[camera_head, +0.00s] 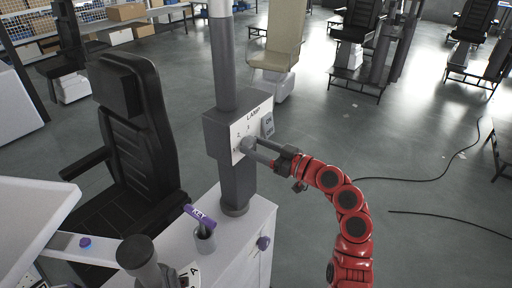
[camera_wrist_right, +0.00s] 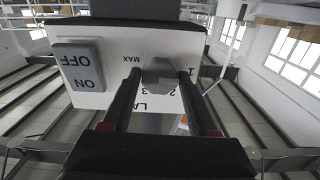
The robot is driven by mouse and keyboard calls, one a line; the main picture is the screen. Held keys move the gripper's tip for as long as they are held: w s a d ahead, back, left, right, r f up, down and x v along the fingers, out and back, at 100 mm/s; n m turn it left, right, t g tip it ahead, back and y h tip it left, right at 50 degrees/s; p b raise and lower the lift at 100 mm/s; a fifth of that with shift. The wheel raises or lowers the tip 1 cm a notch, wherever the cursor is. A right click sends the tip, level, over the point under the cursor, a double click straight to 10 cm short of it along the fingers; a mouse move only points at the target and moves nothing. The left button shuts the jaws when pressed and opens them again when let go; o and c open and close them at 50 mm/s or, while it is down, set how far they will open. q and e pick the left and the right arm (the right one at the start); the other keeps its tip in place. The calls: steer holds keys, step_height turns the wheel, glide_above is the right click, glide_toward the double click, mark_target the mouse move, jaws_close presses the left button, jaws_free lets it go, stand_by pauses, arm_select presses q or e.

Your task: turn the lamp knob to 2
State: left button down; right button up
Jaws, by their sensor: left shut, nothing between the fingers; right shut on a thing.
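The lamp control box (camera_head: 213,138) is a grey box with a white LAMP panel, mounted on a vertical column. Its round grey knob (camera_wrist_right: 160,76) sits among printed marks 1, 2, 3 and MAX, seen upside down in the right wrist view. My right gripper (camera_head: 256,149), on the red arm, reaches the panel from the right. It is shut on the knob, with one dark finger on each side of it. The fingers and knob partly hide the marks, and I cannot tell which one the knob points to. My left gripper is not in view.
An ON/OFF switch (camera_wrist_right: 80,68) sits on the same panel. A white cabinet (camera_head: 232,250) below holds a cup with a purple-handled item (camera_head: 199,215). A black chair (camera_head: 130,130) stands left of the column. Open floor lies to the right, with loose cables.

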steer(key=shift+f+m+b, duration=0.1)
steer(key=shift+m+b, duration=0.3)
steer(key=shift+m, duration=0.8)
steer(key=m, duration=0.2)
steer(key=shift+m, duration=0.4)
steer(key=m, duration=0.3)
steer(key=shift+r, duration=0.2)
steer(key=shift+f+m+p, duration=0.1)
steer(key=shift+m+p, duration=0.45)
steer(key=shift+m, duration=1.05)
steer(key=o, duration=1.4)
steer(key=shift+c, duration=0.2)
